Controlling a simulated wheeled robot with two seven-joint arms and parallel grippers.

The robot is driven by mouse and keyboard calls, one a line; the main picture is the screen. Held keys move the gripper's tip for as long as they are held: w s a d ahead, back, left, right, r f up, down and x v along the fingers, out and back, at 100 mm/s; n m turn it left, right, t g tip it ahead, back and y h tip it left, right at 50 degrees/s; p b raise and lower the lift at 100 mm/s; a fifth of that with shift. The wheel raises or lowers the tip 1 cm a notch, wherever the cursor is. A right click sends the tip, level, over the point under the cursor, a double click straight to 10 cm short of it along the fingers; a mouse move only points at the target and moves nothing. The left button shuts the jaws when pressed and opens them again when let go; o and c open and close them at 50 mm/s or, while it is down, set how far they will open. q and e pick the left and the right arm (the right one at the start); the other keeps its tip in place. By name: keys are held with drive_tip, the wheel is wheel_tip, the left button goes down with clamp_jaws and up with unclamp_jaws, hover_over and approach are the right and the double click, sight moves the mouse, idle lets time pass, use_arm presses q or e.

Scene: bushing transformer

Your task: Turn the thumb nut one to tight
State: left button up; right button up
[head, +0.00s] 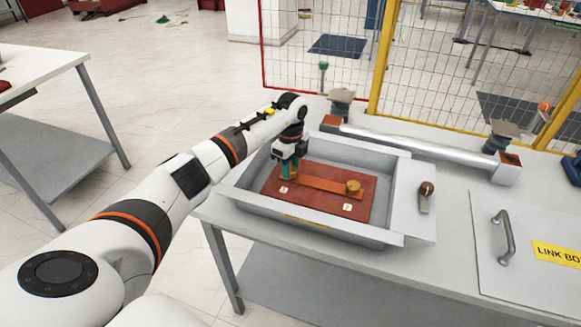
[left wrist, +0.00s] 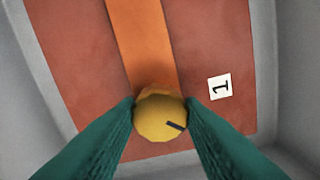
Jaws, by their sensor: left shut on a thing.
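Thumb nut one is the round brass-coloured nut (left wrist: 158,118) with a dark line on its face, seen in the left wrist view beside a white label marked 1 (left wrist: 220,87). My left gripper (head: 289,174) points down into the grey tray, over the left end of the orange-brown bar (head: 325,185). Its two green fingers (left wrist: 160,112) are shut on the nut from both sides. In the head view the gripper mostly hides this nut. A second brass nut (head: 353,187) stands at the bar's right end. My right gripper is not in view.
The grey tray's walls (head: 399,205) surround the red-brown board (head: 320,207). A small lever with a brown knob (head: 425,190) is on the tray's right ledge. A silver bar (head: 430,150) lies behind. A panel with a handle (head: 503,237) is at the right.

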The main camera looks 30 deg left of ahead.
use_arm(q)
drive_tip(key=m+b, duration=0.1)
drive_tip(key=m, duration=0.5)
drive_tip(key=shift+m, duration=0.3)
drive_tip(key=m+b, duration=0.1)
drive_tip(key=m, duration=0.2)
drive_tip(key=m+b, duration=0.1)
drive_tip(key=m, duration=0.3)
drive_tip(key=m+b, duration=0.1)
drive_tip(key=m, duration=0.5)
drive_tip(key=shift+b, duration=0.35)
drive_tip(key=m+b, duration=0.1)
drive_tip(key=m, duration=0.6)
drive_tip(key=o, duration=1)
